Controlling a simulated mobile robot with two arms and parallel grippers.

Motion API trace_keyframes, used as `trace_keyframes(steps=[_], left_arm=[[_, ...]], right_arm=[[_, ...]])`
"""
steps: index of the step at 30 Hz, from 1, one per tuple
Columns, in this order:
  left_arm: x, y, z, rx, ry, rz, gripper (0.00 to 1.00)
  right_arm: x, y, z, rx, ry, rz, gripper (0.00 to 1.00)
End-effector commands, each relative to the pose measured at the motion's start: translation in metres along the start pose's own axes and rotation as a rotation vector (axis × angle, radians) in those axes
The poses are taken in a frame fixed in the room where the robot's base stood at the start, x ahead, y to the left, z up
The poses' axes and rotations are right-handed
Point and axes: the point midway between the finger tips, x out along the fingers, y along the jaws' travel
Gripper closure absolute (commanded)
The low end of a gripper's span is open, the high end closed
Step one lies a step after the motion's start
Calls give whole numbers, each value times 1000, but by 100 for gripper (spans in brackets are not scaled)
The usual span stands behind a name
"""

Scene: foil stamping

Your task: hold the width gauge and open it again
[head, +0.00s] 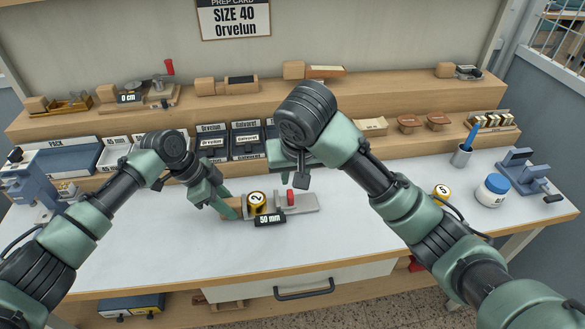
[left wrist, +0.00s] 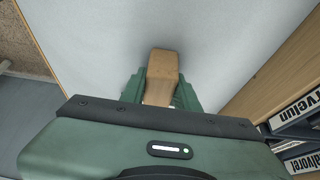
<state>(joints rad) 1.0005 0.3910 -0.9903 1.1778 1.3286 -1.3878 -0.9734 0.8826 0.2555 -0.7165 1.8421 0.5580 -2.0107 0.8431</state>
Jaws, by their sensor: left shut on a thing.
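The width gauge (head: 304,204) lies on the white tabletop, with a grey base, a red knob (head: 291,197) and a black label reading 50 mm (head: 269,220). A yellow and black roll marked 2 (head: 257,202) stands at its left part. My left gripper (head: 230,207) is shut on the gauge's wooden handle (left wrist: 162,72), which shows between the green fingers in the left wrist view. My right gripper (head: 301,178) hangs above and behind the gauge, apart from it; its fingers are too unclear to tell open from shut.
A roll marked 5 (head: 441,191), a white jar with a blue lid (head: 492,190) and a blue-grey device (head: 524,171) stand at the right. Labelled trays (head: 246,141) line the back below a wooden shelf. The front of the tabletop is clear.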

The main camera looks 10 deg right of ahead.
Motion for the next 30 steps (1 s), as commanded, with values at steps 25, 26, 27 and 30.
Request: trace_keyframes(steps=[25,26,27,30], left_arm=[[-59,-1,0,1,0,-5,44],[-66,-1,0,1,0,-5,44],[-74,-1,0,0,1,-4,44],[-93,-1,0,-1,1,-3,44]], right_arm=[[0,0,0,0,0,0,76],[0,0,0,0,0,0,76],[0,0,0,0,0,0,76],[0,0,0,0,0,0,76]])
